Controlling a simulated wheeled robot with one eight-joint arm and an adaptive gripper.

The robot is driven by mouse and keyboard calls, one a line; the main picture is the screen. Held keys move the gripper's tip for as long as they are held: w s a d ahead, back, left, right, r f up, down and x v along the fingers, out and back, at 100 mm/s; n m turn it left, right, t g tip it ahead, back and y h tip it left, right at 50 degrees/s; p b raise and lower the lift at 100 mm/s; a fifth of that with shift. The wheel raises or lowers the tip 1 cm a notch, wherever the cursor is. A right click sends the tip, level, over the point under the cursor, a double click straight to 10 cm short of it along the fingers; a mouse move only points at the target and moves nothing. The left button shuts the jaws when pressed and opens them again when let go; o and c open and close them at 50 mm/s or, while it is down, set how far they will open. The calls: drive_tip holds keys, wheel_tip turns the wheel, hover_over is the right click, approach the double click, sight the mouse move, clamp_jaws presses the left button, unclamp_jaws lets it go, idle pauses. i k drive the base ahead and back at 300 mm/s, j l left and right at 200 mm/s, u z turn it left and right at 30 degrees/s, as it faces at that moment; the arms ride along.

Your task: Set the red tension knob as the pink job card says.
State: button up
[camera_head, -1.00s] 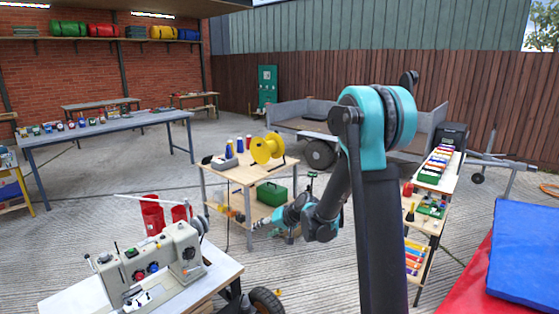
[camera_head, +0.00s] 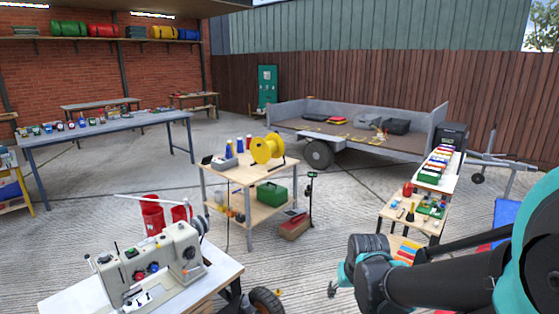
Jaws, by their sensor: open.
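The grey-beige sewing machine (camera_head: 165,255) stands on a white-topped table at the lower left. Small coloured knobs sit on its front; a small red one (camera_head: 153,267) beside a blue one looks like the red tension knob. Its pointer and marks are too small to read. I cannot make out a pink job card. My gripper (camera_head: 332,289) is at the bottom, right of the middle, small and partly seen past my arm. It is open and well apart from the sewing machine.
A wooden workbench (camera_head: 245,174) with a yellow reel (camera_head: 267,149) stands in the middle. A small side table (camera_head: 412,220) with tools is near my arm. A flatbed trailer (camera_head: 350,135) stands behind.

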sight(140, 277)
drive_tip(key=u, duration=1.4)
